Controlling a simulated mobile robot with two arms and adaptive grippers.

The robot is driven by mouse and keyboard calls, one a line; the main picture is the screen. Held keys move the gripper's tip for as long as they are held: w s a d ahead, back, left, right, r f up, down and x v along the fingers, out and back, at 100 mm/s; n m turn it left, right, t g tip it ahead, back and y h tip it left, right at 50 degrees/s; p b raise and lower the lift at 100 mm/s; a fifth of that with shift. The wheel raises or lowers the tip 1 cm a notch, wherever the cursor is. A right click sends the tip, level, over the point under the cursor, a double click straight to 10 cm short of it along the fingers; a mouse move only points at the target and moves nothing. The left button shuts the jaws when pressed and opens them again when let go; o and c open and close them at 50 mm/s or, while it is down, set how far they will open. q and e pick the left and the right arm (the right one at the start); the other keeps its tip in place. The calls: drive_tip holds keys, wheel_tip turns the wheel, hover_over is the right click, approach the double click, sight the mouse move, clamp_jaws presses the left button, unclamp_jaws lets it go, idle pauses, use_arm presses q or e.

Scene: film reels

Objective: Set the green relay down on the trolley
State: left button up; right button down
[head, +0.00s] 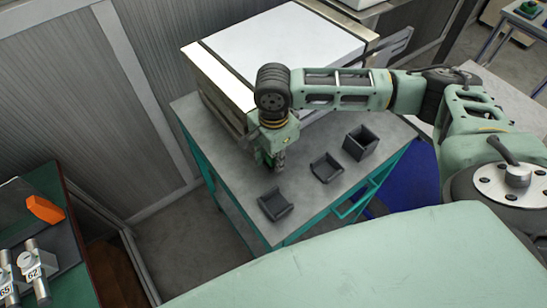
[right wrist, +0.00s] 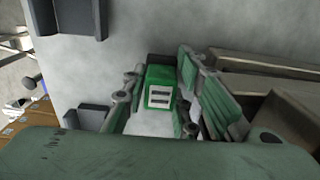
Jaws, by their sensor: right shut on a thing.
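The green relay (right wrist: 160,76), with a pale label face and a dark end, shows in the right wrist view between the fingers of my right gripper (right wrist: 160,98). In the head view this gripper (head: 277,161) points down over the grey top of the trolley (head: 231,182), close to the front of a large white-topped unit. The gripper is shut on the relay. The relay is mostly hidden by the fingers in the head view. I cannot tell whether it touches the trolley top. My left gripper is not in view.
On the trolley stand a dark open box (head: 360,142) and two dark low holders (head: 326,167), (head: 275,204), right of and nearer than the gripper. The white-topped unit (head: 278,50) fills the back. Bare top lies left of the gripper.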

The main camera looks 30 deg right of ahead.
drive_tip(key=shift+f, duration=0.6)
drive_tip(key=c, duration=1.4)
unclamp_jaws()
drive_tip(key=shift+f, duration=0.15)
drive_tip(key=shift+r, duration=0.2)
wheel_tip(320, 180, up, 12)
drive_tip(key=shift+b, duration=0.3)
drive_tip(key=shift+s+f, duration=0.1)
